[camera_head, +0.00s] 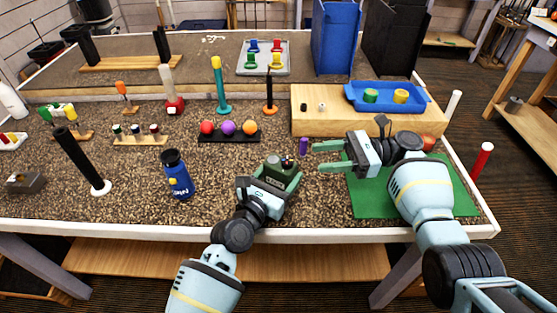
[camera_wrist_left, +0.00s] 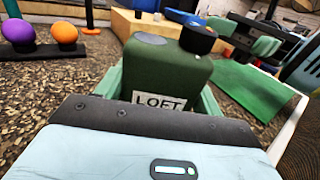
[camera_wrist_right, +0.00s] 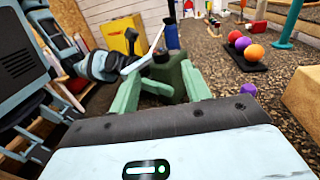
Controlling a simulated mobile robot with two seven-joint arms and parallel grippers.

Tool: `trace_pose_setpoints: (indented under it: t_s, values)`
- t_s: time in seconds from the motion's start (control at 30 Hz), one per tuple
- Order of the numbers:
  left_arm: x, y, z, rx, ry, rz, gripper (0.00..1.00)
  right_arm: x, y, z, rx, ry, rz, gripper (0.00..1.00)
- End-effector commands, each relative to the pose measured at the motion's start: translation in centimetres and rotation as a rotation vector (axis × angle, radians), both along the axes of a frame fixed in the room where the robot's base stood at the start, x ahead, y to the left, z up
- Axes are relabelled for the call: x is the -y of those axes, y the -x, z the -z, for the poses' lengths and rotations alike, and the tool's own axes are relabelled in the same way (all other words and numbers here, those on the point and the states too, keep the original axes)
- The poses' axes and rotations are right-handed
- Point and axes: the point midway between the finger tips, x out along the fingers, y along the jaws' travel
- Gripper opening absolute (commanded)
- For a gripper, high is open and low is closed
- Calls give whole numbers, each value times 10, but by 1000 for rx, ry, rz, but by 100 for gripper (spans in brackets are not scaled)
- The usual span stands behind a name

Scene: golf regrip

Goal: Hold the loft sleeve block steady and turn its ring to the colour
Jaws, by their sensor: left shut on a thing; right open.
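The dark green loft sleeve block (camera_head: 276,174) stands upright near the table's front edge. My left gripper (camera_head: 282,180) is shut on it, with a finger on each side. In the left wrist view the block (camera_wrist_left: 165,75) shows its LOFT label, a grey disc on top and the black ring (camera_wrist_left: 198,38) at a top corner. Small blue and orange marks show near the ring. My right gripper (camera_head: 318,158) is open and empty to the right of the block, its fingers pointing left. In the right wrist view the block (camera_wrist_right: 171,80) appears beyond and between its fingers, apart from them.
A green mat (camera_head: 370,200) lies under the right arm. A wooden box (camera_head: 310,122) with a blue tray (camera_head: 360,104) is behind. A blue bottle (camera_head: 177,175) stands left; the table between is clear.

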Motion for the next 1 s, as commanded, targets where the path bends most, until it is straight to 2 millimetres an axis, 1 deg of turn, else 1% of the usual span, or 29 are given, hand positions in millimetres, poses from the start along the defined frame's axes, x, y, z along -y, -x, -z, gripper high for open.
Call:
trace_pose_setpoints:
  t_s: [0.17,0.4,0.5,0.6,0.7,0.8,1.0]
  values:
    - [0,0,0,-1,0,1,40,-28,5,0,2,-2,-4,47]
    - [0,0,0,-1,0,1,40,-71,11,0,0,-2,-3,47]
    - [0,0,0,-1,0,1,40,-87,13,0,2,-2,-4,47]
    - [0,0,0,-1,0,1,40,-99,14,0,1,-2,-2,47]
    - [0,0,0,-1,0,1,40,-107,15,0,2,-2,-2,47]
    - [0,0,0,-1,0,0,40,-111,15,0,1,-1,0,47]
    - [0,0,0,-1,0,0,40,-112,16,0,1,-1,0,47]
